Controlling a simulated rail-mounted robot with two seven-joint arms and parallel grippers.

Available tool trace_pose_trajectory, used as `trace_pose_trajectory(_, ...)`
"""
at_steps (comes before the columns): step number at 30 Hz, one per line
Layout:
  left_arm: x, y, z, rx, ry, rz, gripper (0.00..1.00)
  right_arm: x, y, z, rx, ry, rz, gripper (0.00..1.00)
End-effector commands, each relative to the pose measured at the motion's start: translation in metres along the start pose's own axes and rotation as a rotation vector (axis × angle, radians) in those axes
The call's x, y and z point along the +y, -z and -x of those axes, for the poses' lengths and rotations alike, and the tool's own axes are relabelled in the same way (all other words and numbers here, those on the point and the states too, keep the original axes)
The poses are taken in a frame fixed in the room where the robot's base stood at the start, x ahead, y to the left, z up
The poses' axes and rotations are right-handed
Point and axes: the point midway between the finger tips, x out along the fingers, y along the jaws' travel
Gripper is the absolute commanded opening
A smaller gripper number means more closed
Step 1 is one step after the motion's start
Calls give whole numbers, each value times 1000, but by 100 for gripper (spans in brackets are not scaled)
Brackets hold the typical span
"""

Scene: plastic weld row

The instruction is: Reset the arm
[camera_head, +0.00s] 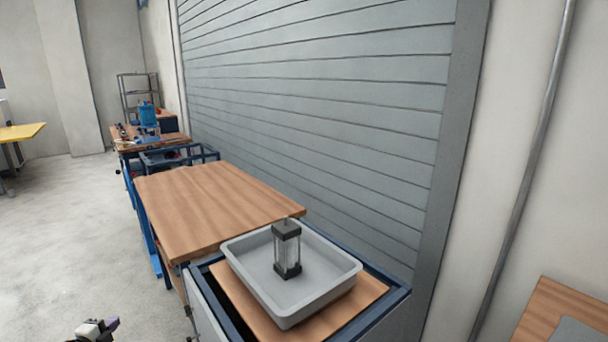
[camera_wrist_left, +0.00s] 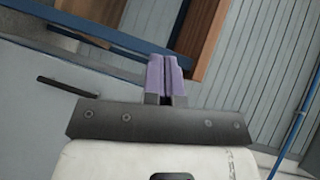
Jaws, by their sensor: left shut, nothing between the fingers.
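My left gripper (camera_head: 112,325) shows at the bottom left edge of the head view, low over the floor and left of the benches. In the left wrist view its purple fingers (camera_wrist_left: 165,78) are together with nothing between them. It is apart from the bench and the tray. My right gripper is in neither view.
A grey tray (camera_head: 335,292) stands on a blue-framed wooden stand, holding an upright dark-capped clear cylinder (camera_head: 287,250). A bare wooden bench (camera_head: 215,205) lies behind it. A grey shutter wall (camera_head: 320,100) runs along the right. The floor (camera_head: 60,240) at left is open.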

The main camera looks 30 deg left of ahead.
Motion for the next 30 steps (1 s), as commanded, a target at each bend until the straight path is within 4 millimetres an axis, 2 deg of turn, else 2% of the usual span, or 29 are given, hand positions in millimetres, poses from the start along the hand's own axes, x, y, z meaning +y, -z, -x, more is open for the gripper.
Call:
trace_pose_trajectory(4,-16,3,-6,-221,-1,87,0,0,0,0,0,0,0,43)
trace_pose_trajectory(8,-20,25,-3,-382,-18,176,0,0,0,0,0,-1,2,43)
trace_pose_trajectory(11,-10,56,7,-487,-53,260,0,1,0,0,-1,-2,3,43)
trace_pose_trajectory(14,5,99,28,-572,-119,347,0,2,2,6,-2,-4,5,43)
trace_pose_trajectory(17,25,154,65,-640,-225,430,0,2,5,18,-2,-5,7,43)
trace_pose_trajectory(18,32,177,82,-659,-272,458,0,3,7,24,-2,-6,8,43)
trace_pose_trajectory(22,49,248,144,-677,-432,529,0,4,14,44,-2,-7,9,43)
trace_pose_trajectory(26,50,316,211,-629,-587,592,0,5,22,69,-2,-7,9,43)
trace_pose_trajectory(30,32,387,279,-503,-719,690,0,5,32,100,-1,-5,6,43)
